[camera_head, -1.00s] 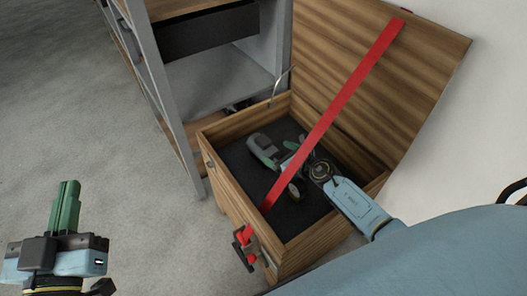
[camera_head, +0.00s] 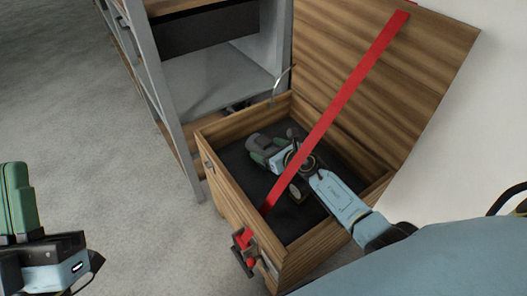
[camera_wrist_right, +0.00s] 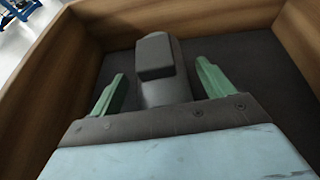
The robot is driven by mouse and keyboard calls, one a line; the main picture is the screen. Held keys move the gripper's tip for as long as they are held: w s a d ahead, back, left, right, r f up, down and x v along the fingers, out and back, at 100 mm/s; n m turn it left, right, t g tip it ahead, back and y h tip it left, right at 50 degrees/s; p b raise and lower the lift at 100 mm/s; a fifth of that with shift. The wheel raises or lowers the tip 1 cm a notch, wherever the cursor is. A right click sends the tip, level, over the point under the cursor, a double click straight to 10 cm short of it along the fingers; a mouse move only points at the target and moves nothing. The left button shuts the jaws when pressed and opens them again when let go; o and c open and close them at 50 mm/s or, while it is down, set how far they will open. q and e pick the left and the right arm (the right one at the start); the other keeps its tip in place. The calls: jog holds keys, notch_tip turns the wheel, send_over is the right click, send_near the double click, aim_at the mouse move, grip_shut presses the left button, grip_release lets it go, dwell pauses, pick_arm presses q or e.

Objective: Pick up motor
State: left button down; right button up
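The motor (camera_head: 260,143) is a grey, rounded block lying in the open wooden box. In the right wrist view the motor (camera_wrist_right: 160,72) stands between the two green fingers of my right gripper (camera_wrist_right: 161,76). A gap shows on both sides, so the fingers are open around it and not closed on it. In the head view my right gripper (camera_head: 270,156) reaches down into the box, partly behind the red strap. My left gripper (camera_head: 16,198) is outside the box at the far left, fingers together and empty.
The wooden box (camera_head: 229,203) has dark lining and a raised lid (camera_head: 390,75). A red strap (camera_head: 345,95) crosses diagonally over the opening, close to my right arm. A grey shelf unit (camera_head: 178,120) stands behind and left. The floor (camera_head: 90,110) at left is clear.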

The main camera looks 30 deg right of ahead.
grip_shut()
jog(key=shift+w+r, duration=0.15)
jog(key=shift+r, duration=0.05)
dwell(0.3)
jog(key=shift+r, duration=0.1)
